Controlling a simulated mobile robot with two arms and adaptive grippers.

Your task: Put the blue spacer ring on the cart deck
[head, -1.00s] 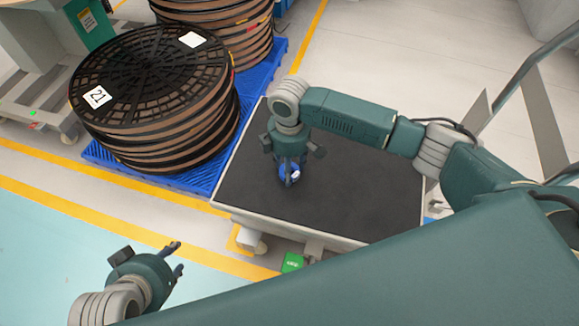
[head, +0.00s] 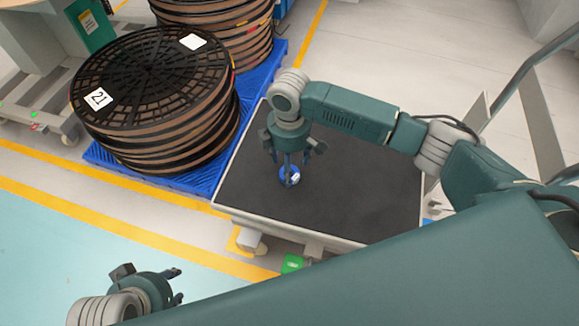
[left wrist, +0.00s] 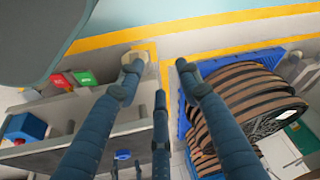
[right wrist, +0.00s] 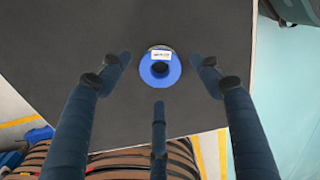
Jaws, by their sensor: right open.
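The blue spacer ring (head: 289,176) lies on the black cart deck (head: 365,195), with a white label on it. It also shows in the right wrist view (right wrist: 160,68), flat on the deck (right wrist: 60,45) between the spread fingers. My right gripper (right wrist: 160,75) is open and points down just above the ring, apart from it. In the head view my right gripper (head: 288,160) partly hides the ring. My left gripper (head: 177,284) is open and empty at the lower left, away from the cart; its fingers spread in the left wrist view (left wrist: 155,70).
Stacked black and brown reels (head: 150,95) stand on a blue pallet (head: 110,160) left of the cart. A grey cart handle (head: 530,70) rises at the right. Most of the deck is bare. Floor at the lower left is clear.

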